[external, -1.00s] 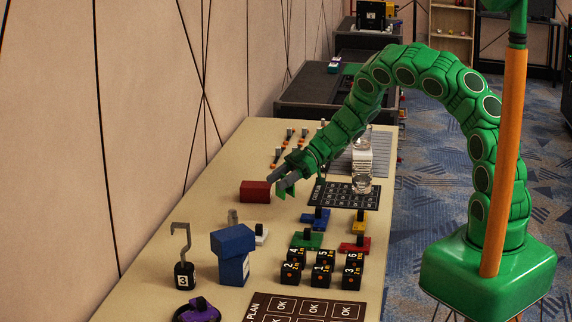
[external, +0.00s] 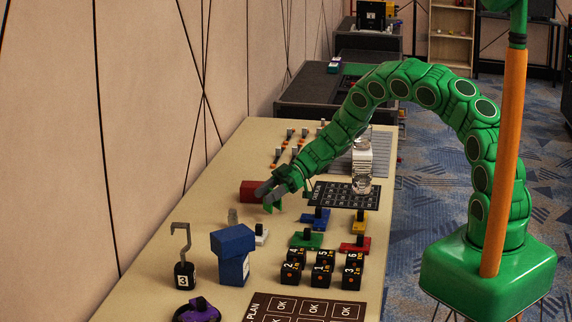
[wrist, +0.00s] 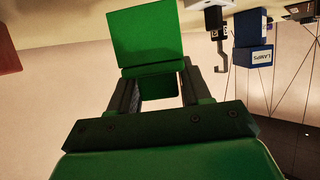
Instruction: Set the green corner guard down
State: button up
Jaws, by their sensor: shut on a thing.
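The green corner guard (wrist: 147,40) is between the two fingers of my gripper (wrist: 155,85) in the wrist view, with one flat face turned to the camera. In the external view my gripper (external: 272,194) is shut on the guard (external: 272,208), which hangs from the fingertips above the beige table. It is in front of a red block, in the picture. The gap between the guard and the table top is hard to judge.
A red block (external: 250,191) lies close behind my gripper. A grey cylinder (external: 233,216), a white piece (external: 261,236) and a blue box (external: 233,264) stand nearer the camera. Coloured blocks, including a green one (external: 306,240), and black numbered cubes (external: 322,271) stand to the right.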

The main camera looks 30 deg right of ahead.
jog(key=shift+f, duration=1.6)
jog(key=o, duration=1)
jog(key=shift+f, duration=0.1)
jog(key=shift+w+d+r, duration=0.1)
jog(key=shift+d+r, duration=0.15)
jog(key=v, duration=1.1)
jog(key=shift+d, duration=0.25)
